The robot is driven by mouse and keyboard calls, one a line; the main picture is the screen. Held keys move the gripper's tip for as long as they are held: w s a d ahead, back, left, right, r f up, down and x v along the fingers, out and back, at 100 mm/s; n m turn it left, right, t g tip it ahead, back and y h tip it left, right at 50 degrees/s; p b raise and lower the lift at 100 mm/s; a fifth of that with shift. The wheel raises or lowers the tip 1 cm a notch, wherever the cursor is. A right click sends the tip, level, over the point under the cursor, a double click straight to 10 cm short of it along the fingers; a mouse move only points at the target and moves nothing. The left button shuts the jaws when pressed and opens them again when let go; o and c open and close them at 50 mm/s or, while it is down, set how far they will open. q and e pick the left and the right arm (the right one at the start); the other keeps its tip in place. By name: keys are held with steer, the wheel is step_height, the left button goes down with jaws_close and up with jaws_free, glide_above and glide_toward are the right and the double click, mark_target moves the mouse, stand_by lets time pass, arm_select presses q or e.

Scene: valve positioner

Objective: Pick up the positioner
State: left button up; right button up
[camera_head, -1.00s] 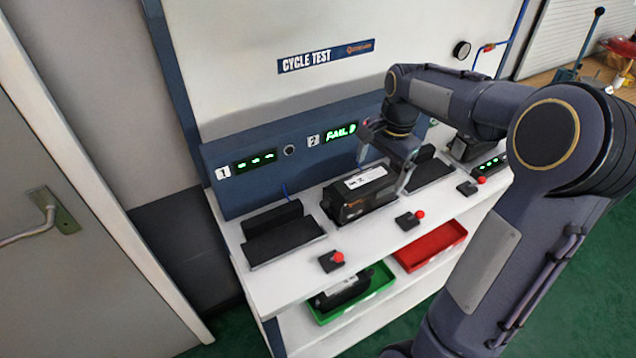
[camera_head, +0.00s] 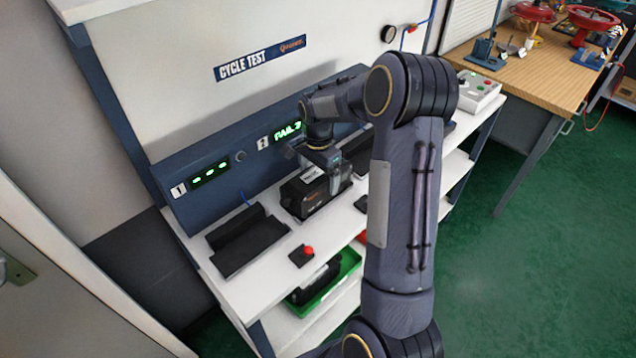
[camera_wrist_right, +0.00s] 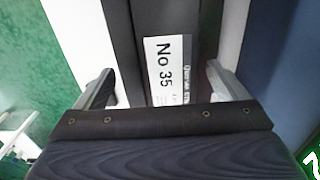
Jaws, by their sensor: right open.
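The positioner (camera_head: 301,200) is a black box with a white label on top, standing at station 2 of the white test bench. In the right wrist view its label (camera_wrist_right: 165,70) reads "No 35". My right gripper (camera_head: 318,172) is low over the positioner, pointing down. In the wrist view the open fingers (camera_wrist_right: 160,88) stand on either side of the black body, with gaps visible, the wider one on the left. In the head view the gripper and forearm hide part of the positioner's top and right side. My left gripper is not in view.
Station 2's display (camera_head: 288,133) shows green "FAIL" text; station 1's display (camera_head: 209,173) shows dashes. Station 1's black cradle (camera_head: 248,240) is empty. A red button (camera_head: 308,251) stands in front. A green tray (camera_head: 345,268) with a black unit sits on the shelf below.

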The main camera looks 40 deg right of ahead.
steer(key=c, duration=1.9)
steer(key=shift+w+r, duration=0.1)
steer(key=shift+r, duration=0.1)
steer(key=shift+r, duration=0.55)
steer(key=s+a+r+b, duration=0.1)
steer(key=s+r, duration=0.3)
steer(key=s+a+r+b, duration=0.1)
steer(key=s+r, duration=0.2)
steer(key=s, duration=0.2)
steer(key=s+a+r+b, duration=0.1)
steer(key=s+r, duration=0.3)
steer(key=shift+s+a+r, duration=0.25)
steer(key=shift+s+r, duration=0.05)
steer(key=shift+s, duration=0.05)
